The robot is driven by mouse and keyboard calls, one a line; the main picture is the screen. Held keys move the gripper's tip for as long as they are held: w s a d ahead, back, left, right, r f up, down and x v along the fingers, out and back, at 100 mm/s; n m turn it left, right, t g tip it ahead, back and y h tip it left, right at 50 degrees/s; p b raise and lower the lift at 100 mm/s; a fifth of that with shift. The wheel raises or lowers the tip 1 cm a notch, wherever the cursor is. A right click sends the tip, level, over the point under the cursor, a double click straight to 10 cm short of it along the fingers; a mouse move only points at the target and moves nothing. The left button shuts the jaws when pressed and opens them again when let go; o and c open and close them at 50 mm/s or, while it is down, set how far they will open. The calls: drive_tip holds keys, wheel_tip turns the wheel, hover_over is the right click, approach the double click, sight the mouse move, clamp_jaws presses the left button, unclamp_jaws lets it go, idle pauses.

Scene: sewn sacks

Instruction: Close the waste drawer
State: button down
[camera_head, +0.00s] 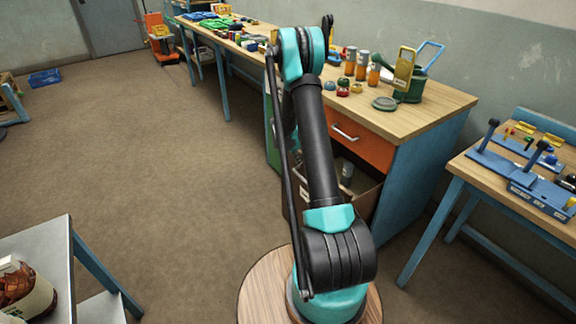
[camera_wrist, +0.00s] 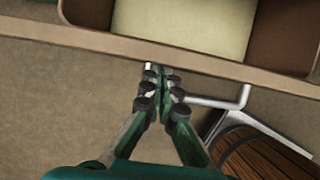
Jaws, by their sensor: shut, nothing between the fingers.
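The waste drawer (camera_head: 367,203) is the brown lower drawer of the workbench. It stands pulled out, with its inside showing and a small grey container (camera_head: 347,173) in it; my arm hides its middle. In the wrist view, its front edge (camera_wrist: 215,66) crosses the picture, with a pale panel and brown sections inside beyond it. A grey bar handle (camera_wrist: 215,101) sticks out from the front. My gripper (camera_wrist: 160,72) is shut and empty, its fingertips at the handle's left part, just outside the front. I cannot tell whether they touch. The head view does not show the fingers clearly.
The orange drawer (camera_head: 362,147) above is shut. A tool table (camera_head: 473,173) stands at right, a grey table (camera_head: 45,255) at lower left. The floor (camera_head: 165,165) at left is clear.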

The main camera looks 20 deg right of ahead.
drive_tip(key=w+d, duration=0.2)
drive_tip(key=d, duration=0.6)
drive_tip(key=w+d, duration=0.3)
drive_tip(key=d, duration=0.5)
drive_tip(key=shift+w, duration=0.1)
drive_tip(key=shift+a, duration=0.1)
